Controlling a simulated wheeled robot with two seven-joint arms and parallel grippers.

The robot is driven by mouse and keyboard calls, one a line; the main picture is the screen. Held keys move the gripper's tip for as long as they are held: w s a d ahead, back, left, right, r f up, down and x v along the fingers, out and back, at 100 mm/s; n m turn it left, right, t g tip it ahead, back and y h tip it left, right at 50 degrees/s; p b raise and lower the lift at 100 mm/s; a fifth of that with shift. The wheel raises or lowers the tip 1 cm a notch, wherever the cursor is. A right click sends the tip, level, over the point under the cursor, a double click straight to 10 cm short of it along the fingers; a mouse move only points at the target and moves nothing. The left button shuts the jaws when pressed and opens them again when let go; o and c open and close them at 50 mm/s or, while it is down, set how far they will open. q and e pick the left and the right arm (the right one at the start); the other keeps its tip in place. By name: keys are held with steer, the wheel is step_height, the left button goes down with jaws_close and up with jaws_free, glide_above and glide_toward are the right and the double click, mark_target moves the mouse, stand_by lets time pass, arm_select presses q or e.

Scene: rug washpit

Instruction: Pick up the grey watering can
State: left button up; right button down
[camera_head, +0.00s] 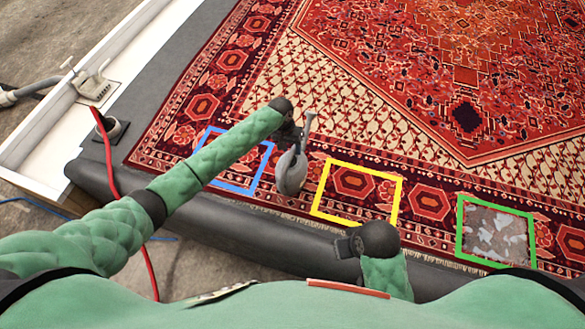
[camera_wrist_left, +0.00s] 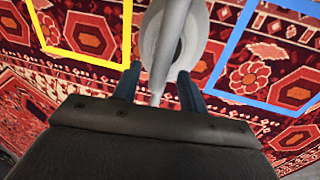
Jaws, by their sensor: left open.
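The grey watering can (camera_head: 291,174) stands on the red patterned rug near its front edge, between a blue square outline and a yellow one. My left gripper (camera_head: 297,136) is at the can, partly hidden by my wrist. In the left wrist view, the can (camera_wrist_left: 195,45) lies ahead of my left gripper (camera_wrist_left: 158,88). Its two fingers are apart, one on each side of a slim grey part of the can; I cannot tell whether they touch it. A dark end part of my right arm (camera_head: 347,247) shows low in the head view, its fingers unclear.
The blue outline (camera_head: 207,145), yellow outline (camera_head: 399,196) and green outline (camera_head: 462,228) lie along the rug's front. The green one frames a mottled grey patch (camera_head: 497,236). A dark padded rim (camera_head: 225,220) borders the rug. A red hose (camera_head: 110,160) crosses the rim at left.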

arm_select(q)
steer(key=shift+s+d+f, duration=0.1)
steer(key=shift+d+f, duration=0.05)
steer(key=shift+f, duration=0.5)
steer(key=shift+d+f, duration=0.1)
steer(key=shift+f, duration=0.5)
arm_select(e)
steer(key=shift+s+d+r, duration=0.2)
steer(key=shift+d+r, duration=0.1)
steer(key=shift+r, duration=0.1)
arm_select(q)
steer(key=shift+c, duration=0.4)
jaws_close()
steer(key=shift+r, duration=0.1)
arm_select(e)
steer(key=shift+w, duration=0.1)
